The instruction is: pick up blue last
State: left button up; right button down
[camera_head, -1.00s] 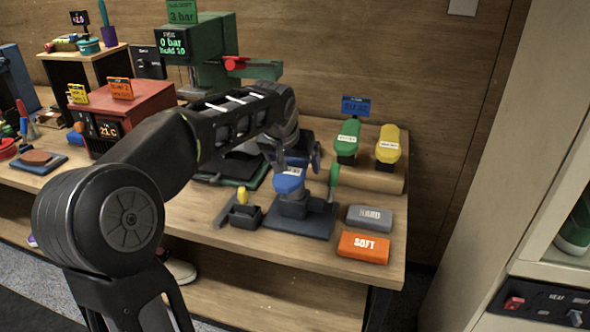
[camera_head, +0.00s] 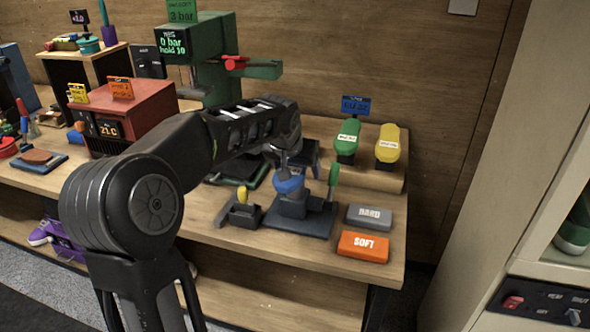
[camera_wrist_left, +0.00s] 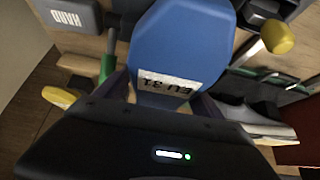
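The blue last (camera_head: 289,184) stands on a dark stand (camera_head: 298,222) on the bench in the head view. In the left wrist view the blue last (camera_wrist_left: 180,45) is large and close, with a white "EU 31" label. My left gripper (camera_wrist_left: 160,100) is at the label end of the last, with a dark finger on either side of it. The fingers look spread; firm contact cannot be seen. In the head view my left gripper (camera_head: 292,165) is just above and behind the last and hides part of it. My right gripper is not in view.
A green last (camera_head: 348,138) and a yellow last (camera_head: 388,143) stand behind on a wooden block. A grey HARD block (camera_head: 369,217) and an orange SOFT block (camera_head: 362,247) lie to the right. A green press (camera_head: 212,60) and a red box (camera_head: 130,110) stand to the left.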

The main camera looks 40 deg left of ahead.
pick_arm(q)
jog(key=shift+r, duration=0.1)
jog(key=c, duration=1.1)
jog(key=shift+r, duration=0.1)
notch_tip(320, 180, up, 10)
jog(key=shift+f+p, duration=0.1)
jog(key=shift+p, duration=0.2)
